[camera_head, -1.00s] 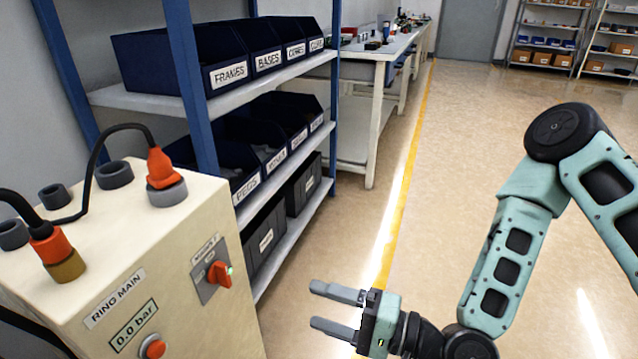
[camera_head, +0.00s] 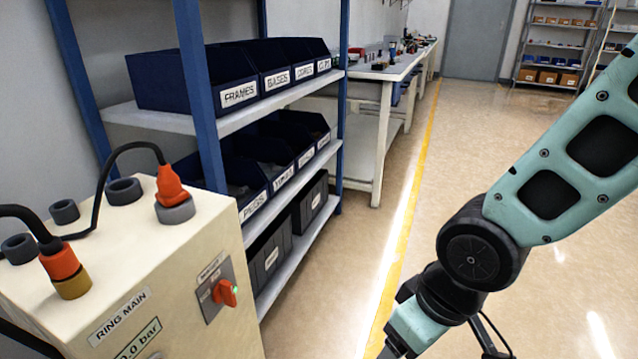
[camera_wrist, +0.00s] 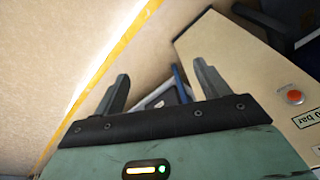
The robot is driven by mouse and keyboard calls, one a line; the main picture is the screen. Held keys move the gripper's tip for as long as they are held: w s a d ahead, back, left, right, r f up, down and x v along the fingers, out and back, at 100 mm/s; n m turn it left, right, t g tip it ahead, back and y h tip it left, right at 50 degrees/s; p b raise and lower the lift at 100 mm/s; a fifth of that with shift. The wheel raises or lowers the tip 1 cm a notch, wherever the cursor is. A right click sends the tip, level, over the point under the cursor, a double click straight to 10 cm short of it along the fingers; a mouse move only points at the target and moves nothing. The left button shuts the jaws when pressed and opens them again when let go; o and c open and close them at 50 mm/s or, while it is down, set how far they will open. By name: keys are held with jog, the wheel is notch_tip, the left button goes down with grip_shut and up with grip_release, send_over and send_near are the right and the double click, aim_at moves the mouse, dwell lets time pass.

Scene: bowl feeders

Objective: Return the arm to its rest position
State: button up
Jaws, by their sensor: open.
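My gripper (camera_wrist: 158,92) shows in the wrist view with its two grey fingers spread apart and nothing between them. In the head view only my teal and black arm shows at the right, folded downward; the fingers are out of that picture at the bottom. In the wrist view the beige cabinet lies to the right of the fingers, apart from them.
A beige RING MAIN cabinet (camera_head: 190,245) with a red switch (camera_head: 225,292) and hoses stands at left. Behind it is a blue-framed shelf (camera_head: 200,95) with labelled bins. A white workbench (camera_head: 383,75) stands farther back. The floor (camera_head: 480,150) at right is clear.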

jog(key=s+d+r+g+h+p, duration=0.1)
jog(key=s+d+r, duration=0.1)
jog(key=s+r, duration=0.55)
notch_tip(320, 180, up, 25)
jog(key=p, duration=2.4)
jog(key=shift+w+n, duration=0.3)
jog(key=shift+w, duration=0.1)
